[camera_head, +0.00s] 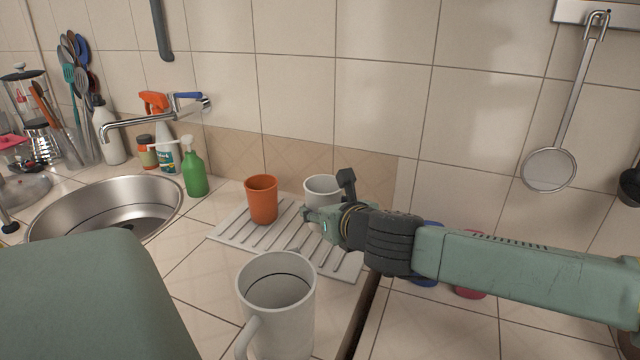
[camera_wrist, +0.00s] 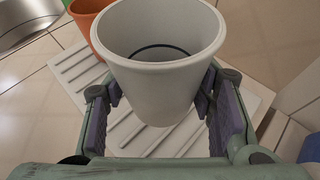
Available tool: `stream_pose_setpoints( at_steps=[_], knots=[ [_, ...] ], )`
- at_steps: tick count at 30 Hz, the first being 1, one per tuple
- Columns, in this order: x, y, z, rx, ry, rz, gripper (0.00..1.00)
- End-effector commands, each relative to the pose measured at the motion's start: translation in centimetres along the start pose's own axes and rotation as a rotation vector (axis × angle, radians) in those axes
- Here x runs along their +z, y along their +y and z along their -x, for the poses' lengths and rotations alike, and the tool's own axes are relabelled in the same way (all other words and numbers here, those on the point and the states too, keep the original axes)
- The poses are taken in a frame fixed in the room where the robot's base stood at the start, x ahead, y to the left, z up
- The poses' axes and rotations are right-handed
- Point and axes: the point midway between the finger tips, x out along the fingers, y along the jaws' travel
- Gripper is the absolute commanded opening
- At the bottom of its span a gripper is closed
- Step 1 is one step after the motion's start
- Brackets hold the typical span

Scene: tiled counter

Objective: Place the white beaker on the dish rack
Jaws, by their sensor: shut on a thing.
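The white beaker (camera_head: 320,186) is upright at the back of the white ribbed dish rack (camera_head: 225,231). My gripper (camera_head: 328,208) is shut on the beaker, with its fingers on either side. The wrist view shows the beaker (camera_wrist: 165,72) between the fingers, with the rack (camera_wrist: 75,65) below and behind it. My gripper and arm hide part of the beaker in the head view. I cannot tell whether its base touches the rack.
An orange cup (camera_head: 262,200) stands on the rack, left of the beaker. A large white mug with a handle (camera_head: 275,310) stands in front of the rack. The sink (camera_head: 60,215) and a green bottle (camera_head: 193,172) are to the left. Blue and red items lie partly behind my arm.

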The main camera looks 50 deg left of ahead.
Motion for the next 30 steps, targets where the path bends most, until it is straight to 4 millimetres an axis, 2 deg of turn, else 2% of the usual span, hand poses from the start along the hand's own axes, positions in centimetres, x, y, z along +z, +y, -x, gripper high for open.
stream_pose_setpoints(
  at_steps=[11, 25, 26, 30],
  knots=[
    [-3.9, 0.0, -1.7, 0.002, 0.0, -0.001, 0.08],
    [-4.5, -0.1, -1.9, 0.0, -0.001, 0.0, 0.08],
    [-4.4, -0.1, -1.9, 0.0, -0.001, 0.0, 0.51],
    [-4.3, -0.1, -1.9, 0.0, -0.001, 0.0, 0.6]
  ],
)
